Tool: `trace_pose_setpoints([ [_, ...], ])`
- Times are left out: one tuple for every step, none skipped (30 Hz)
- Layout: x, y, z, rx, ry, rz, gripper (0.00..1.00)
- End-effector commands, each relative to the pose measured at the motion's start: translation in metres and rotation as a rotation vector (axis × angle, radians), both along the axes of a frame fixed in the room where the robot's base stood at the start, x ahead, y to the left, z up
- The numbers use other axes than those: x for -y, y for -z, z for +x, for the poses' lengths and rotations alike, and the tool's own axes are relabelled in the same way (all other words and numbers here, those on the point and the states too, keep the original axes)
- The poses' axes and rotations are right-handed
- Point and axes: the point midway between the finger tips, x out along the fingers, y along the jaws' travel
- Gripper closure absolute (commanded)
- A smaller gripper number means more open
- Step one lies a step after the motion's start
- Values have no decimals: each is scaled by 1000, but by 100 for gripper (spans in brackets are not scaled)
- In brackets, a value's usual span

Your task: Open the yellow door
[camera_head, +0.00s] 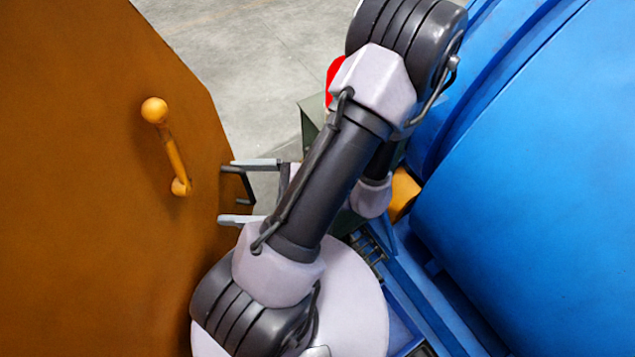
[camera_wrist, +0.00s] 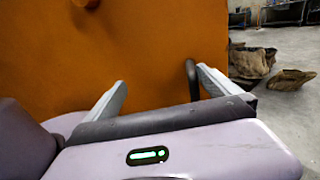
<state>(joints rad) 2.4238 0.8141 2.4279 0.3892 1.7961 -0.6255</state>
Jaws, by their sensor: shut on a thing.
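The yellow door (camera_head: 90,230), a broad orange-brown panel, fills the left of the head view and the back of the wrist view (camera_wrist: 150,45). A yellow lever with a ball end (camera_head: 170,150) is on its face. A dark bent handle (camera_head: 245,186) is at the door's right edge. My gripper (camera_head: 226,191) is at that edge, its two pale fingers spread wide with the handle between them. In the wrist view the handle (camera_wrist: 191,78) lies close against the right finger of my gripper (camera_wrist: 160,80). Contact at the other finger is not clear.
A large blue drum (camera_head: 540,190) on a blue frame stands close on the right of my arm. Grey floor (camera_head: 235,60) shows between door and drum. In the wrist view, brown sacks (camera_wrist: 250,62) lie on the floor at the right, beyond the door's edge.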

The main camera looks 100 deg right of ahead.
Motion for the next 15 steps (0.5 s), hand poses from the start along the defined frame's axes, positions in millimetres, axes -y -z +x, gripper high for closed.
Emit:
trace_pose_setpoints([
  [-5,-2,-2,2,-13,0,32],
  [-5,-2,-5,3,-13,0,33],
  [-5,-3,-9,3,-12,0,34],
  [-5,-2,-12,2,-12,-1,35],
  [-6,-2,-15,2,-12,-2,36],
  [-6,-2,-19,2,-12,-1,38],
  [-7,-2,-22,2,-12,-1,39],
  [-7,-2,-25,2,-11,-1,39],
  [-7,-2,-29,2,-11,-1,40],
  [-8,-2,-32,2,-11,0,43],
  [-8,-2,-35,2,-11,0,44],
  [-8,-2,-40,1,-10,-1,46],
  [-9,-2,-42,1,-11,-1,47],
  [-9,-2,-45,1,-12,-1,47],
  [-9,-2,-49,1,-10,-1,49],
])
